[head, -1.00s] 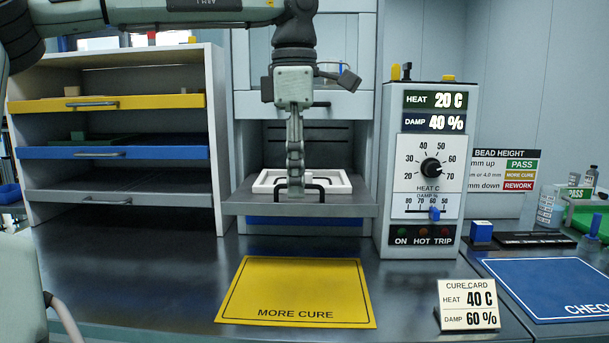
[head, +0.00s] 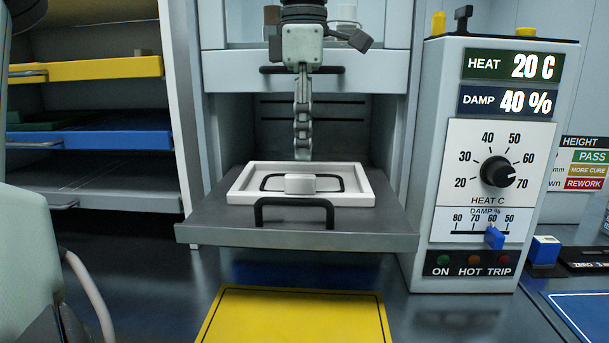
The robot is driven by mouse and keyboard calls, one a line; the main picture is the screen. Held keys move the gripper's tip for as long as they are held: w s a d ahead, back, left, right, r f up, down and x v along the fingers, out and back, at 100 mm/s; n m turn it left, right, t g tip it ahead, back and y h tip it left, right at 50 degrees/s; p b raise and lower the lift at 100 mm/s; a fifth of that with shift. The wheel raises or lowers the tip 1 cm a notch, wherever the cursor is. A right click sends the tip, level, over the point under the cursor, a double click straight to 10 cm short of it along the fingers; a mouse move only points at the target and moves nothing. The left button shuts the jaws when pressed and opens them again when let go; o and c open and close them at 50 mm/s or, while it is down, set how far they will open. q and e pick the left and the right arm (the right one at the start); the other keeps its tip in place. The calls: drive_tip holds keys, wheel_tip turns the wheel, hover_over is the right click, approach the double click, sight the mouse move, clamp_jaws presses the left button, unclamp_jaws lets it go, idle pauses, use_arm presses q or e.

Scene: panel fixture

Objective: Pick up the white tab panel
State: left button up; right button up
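The white tab panel (head: 300,184) lies in a shallow white-rimmed tray (head: 240,184) on the pulled-out grey shelf. A small pale block-like tab stands up at its middle, with a black outline around it. My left gripper (head: 303,156) points straight down over the tray, its fingertips ending a little above and behind the tab in the picture. A gap shows between fingertips and tab, and nothing is seen held. The fingers line up one behind the other, so their opening is hidden. My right gripper is out of view.
The grey shelf (head: 205,232) has a black handle (head: 294,204) at its front. The control box (head: 465,265) stands close on its right. A rack with yellow (head: 90,68) and blue (head: 105,140) shelves is at left. A yellow mat (head: 295,318) lies in front.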

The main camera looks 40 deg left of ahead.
sight(300, 175)
use_arm(q)
drive_tip(key=shift+f, duration=0.3)
drive_tip(key=shift+s+f, duration=0.1)
drive_tip(key=shift+f, duration=0.75)
drive_tip(key=shift+a+f, duration=0.1)
drive_tip(key=shift+f, duration=0.55)
drive_tip(key=f, duration=0.3)
drive_tip(key=shift+a+f, duration=0.3)
drive_tip(key=shift+f, duration=0.25)
drive_tip(key=shift+c, duration=1.1)
clamp_jaws()
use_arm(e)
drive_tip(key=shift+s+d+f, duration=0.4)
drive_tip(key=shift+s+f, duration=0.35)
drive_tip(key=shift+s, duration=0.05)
